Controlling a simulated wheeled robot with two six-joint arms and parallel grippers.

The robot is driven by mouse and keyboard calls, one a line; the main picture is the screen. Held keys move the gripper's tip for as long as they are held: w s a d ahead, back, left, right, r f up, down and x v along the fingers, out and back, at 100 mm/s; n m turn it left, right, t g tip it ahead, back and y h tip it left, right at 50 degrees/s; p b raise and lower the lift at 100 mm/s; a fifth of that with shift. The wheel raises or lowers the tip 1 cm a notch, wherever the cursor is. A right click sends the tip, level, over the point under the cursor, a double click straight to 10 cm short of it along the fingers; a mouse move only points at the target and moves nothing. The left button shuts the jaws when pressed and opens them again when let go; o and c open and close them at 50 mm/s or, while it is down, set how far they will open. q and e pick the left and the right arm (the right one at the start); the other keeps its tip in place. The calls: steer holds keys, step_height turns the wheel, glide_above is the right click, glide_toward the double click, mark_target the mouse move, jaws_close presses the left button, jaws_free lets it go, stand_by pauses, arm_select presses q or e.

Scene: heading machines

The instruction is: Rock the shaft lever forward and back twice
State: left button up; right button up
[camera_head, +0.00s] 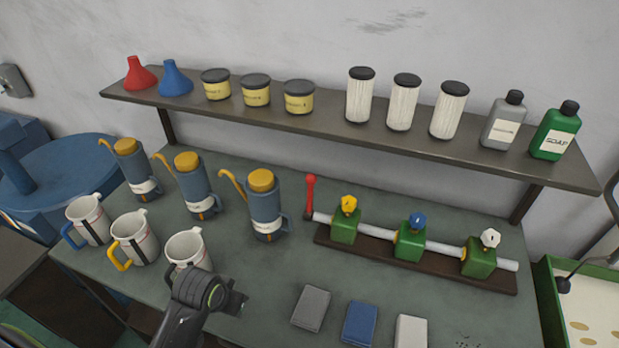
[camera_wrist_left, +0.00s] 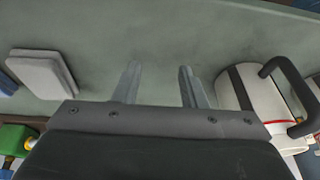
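The red lever (camera_head: 310,190) stands upright at the left end of a pale shaft (camera_head: 376,231). The shaft runs through three green valve blocks on a dark wooden base (camera_head: 340,252), with yellow, blue and white knobs. My left gripper (camera_head: 238,302) is at the front of the table, in front of the lever and beside the nearest mug. In the left wrist view its two fingers (camera_wrist_left: 158,85) are apart with nothing between them. The lever does not show in that view. My right gripper is in neither view.
Three white mugs (camera_head: 133,240) and three blue flasks (camera_head: 264,210) stand left of the lever. Grey, blue and white blocks (camera_head: 311,308) lie at the front. A shelf (camera_head: 330,120) with bottles and jars runs above the table's back.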

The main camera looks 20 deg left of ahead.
arm_select(q)
steer(key=w+d+r+m+h, duration=0.1)
steer(key=w+d+r, duration=0.1)
steer(key=w+r, duration=0.45)
steer(key=w+d+r, duration=0.1)
steer(key=w+r, duration=0.3)
steer(key=w, duration=0.6)
steer(key=w+d+r+m+h+p, duration=0.1)
steer(key=w+d+r, duration=0.1)
steer(key=w+r, duration=0.45)
steer(key=w+d+r, duration=0.2)
steer(key=w+r, duration=0.1)
steer(key=r, duration=0.7)
steer(key=b, duration=0.9)
glide_toward(309, 180)
steer(key=shift+t, duration=0.3)
steer(key=p+x, duration=0.1)
steer(key=x, duration=0.4)
steer(key=p+x, duration=0.1)
steer(key=x, duration=0.5)
steer(key=shift+s+f, duration=0.1)
steer(key=shift+s, duration=0.15)
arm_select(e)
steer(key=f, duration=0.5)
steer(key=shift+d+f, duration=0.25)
arm_select(q)
steer(key=shift+c, duration=0.4)
jaws_close()
